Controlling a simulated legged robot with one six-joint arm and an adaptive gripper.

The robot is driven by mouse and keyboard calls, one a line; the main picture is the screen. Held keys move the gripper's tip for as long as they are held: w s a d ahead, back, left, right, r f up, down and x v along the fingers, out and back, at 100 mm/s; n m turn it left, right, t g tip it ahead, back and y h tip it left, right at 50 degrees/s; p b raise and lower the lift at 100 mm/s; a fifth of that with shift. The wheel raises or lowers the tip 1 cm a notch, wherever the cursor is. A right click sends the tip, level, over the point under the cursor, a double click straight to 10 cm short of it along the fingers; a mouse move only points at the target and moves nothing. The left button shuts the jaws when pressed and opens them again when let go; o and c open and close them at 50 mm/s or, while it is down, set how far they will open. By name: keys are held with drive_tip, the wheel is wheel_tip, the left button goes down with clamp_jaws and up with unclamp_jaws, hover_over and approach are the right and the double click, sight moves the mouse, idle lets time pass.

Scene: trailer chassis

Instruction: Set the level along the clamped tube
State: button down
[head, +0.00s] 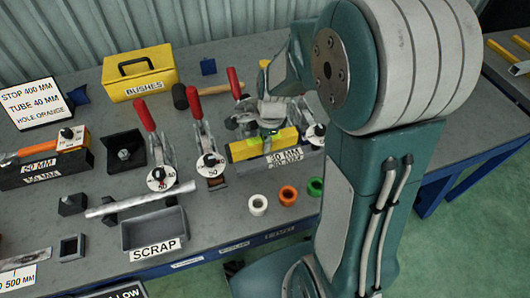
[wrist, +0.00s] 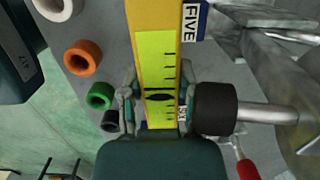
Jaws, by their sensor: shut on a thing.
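The yellow level (head: 246,150) is between the fingers of my gripper (head: 270,127), over the block labelled 30 MM. In the wrist view my gripper (wrist: 157,108) is shut on the level (wrist: 157,65), with one finger on each side and the vial with its dark bubble between them. I cannot tell whether the level touches the block below. The silver tube (head: 140,199) lies at the front left of the bench, away from my gripper, behind the scrap tray. I cannot tell how the clamps bear on it.
Red-handled toggle clamps (head: 207,150) stand left of my gripper. White, orange and green bushes (head: 288,194) lie in front of it. The grey scrap tray (head: 152,228) is at the front edge. A yellow bushes box (head: 139,76) and a mallet (head: 181,97) are behind.

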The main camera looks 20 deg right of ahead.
sight(270, 159)
drive_tip(key=f, duration=0.1)
drive_tip(key=d+f, duration=0.1)
drive_tip(key=f, duration=0.1)
drive_tip(key=d+f, duration=0.1)
drive_tip(key=f, duration=0.1)
drive_tip(key=shift+d+f, duration=0.25)
drive_tip(key=shift+a, duration=0.35)
drive_tip(key=shift+c, duration=1.6)
unclamp_jaws()
drive_tip(key=shift+a, duration=0.45)
drive_tip(key=shift+d, duration=0.5)
drive_tip(key=r, duration=0.7)
drive_tip(key=d+r, duration=0.1)
drive_tip(key=r, duration=0.2)
drive_tip(key=shift+r, duration=0.4)
drive_tip(key=shift+d+r, duration=0.1)
drive_tip(key=shift+r, duration=0.5)
drive_tip(key=s+a+r+n+t+h, duration=0.1)
drive_tip(key=s+r+n+t, duration=0.4)
drive_tip(key=s+r+n, duration=0.6)
drive_tip(key=s+n, duration=0.3)
drive_tip(key=n, duration=0.3)
drive_tip(key=shift+a+r+n, duration=0.3)
drive_tip(key=shift+r+n, duration=0.1)
